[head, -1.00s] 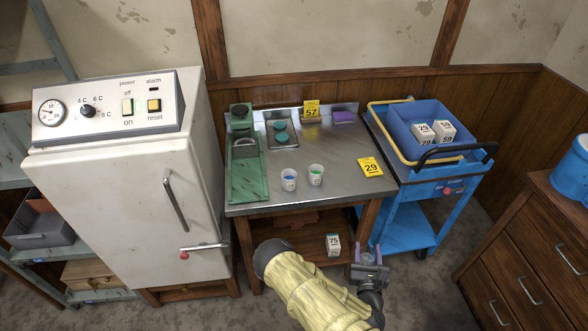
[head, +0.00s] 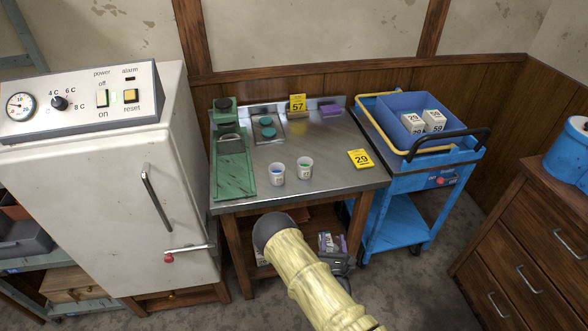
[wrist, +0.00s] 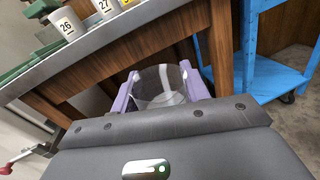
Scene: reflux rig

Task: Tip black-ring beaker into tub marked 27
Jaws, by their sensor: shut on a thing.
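My gripper (head: 334,246) is shut on a clear, see-through beaker (wrist: 160,88), held between its purple fingers in the wrist view. The beaker looks empty; no black ring can be made out. In the head view it is in front of the bench's lower shelf, below the worktop. The tub marked 27 (wrist: 104,7) stands on the worktop at the top of the wrist view, right of the tub marked 26 (wrist: 68,25). In the head view two small white tubs stand there, labels too small to read; the right one (head: 305,169) has green inside, the left one (head: 277,175) blue.
The metal worktop (head: 330,160) overhangs above my gripper, and its front leg (head: 356,232) is close by. A blue trolley (head: 410,205) stands to the right.

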